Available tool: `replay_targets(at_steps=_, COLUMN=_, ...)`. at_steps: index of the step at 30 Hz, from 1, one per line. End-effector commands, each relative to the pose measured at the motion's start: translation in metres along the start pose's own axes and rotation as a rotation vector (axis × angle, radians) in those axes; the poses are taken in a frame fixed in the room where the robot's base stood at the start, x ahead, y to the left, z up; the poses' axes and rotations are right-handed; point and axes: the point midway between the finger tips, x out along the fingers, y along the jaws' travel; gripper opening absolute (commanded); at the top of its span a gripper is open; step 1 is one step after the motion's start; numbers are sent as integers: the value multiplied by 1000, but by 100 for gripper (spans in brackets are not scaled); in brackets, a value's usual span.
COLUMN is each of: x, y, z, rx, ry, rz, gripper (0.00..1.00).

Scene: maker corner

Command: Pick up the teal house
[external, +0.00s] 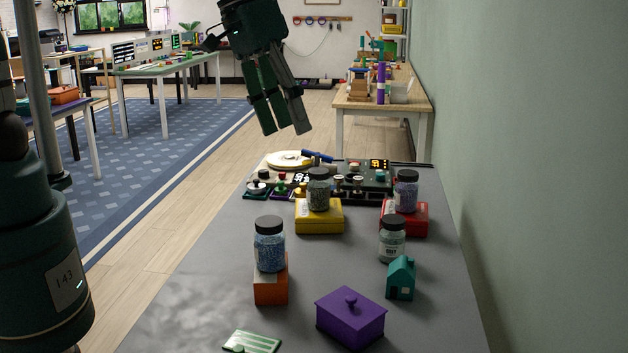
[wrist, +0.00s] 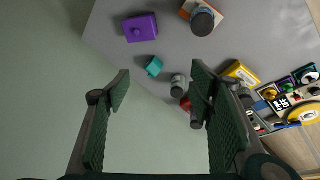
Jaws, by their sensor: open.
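The small teal house (external: 401,279) stands upright on the grey table at the right, beside the purple lidded box and in front of a small jar. In the wrist view the teal house (wrist: 154,67) shows from above, beyond my fingertips and between them in the picture. My gripper (external: 285,130) hangs high above the table's far end, well away from the house. Its fingers are apart and nothing is between them; the open fingers (wrist: 160,85) also frame the wrist view.
Near the house are the purple box (external: 350,318), a jar (external: 392,240), a jar on an orange block (external: 271,285), a yellow box (external: 319,217) and a red box (external: 413,218) bearing jars. A wall (external: 540,180) runs along the table's right side. The table's left front is mostly bare.

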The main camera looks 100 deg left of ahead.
Motion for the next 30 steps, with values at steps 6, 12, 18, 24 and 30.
replay_targets(at_steps=6, x=29, y=13, z=-25, rx=-90, ry=-28, rz=-26, gripper=54)
replay_targets(at_steps=12, x=57, y=23, z=-45, rx=-171, ry=-51, rz=-51, gripper=54)
replay_targets(at_steps=18, x=88, y=31, z=-63, rx=-254, ry=-74, rz=-79, gripper=54)
replay_targets(at_steps=24, x=122, y=38, z=-81, rx=-337, ry=-94, rz=-108, gripper=54)
replay_targets(at_steps=30, x=158, y=43, z=-96, rx=-418, ry=-113, rz=-139, gripper=54)
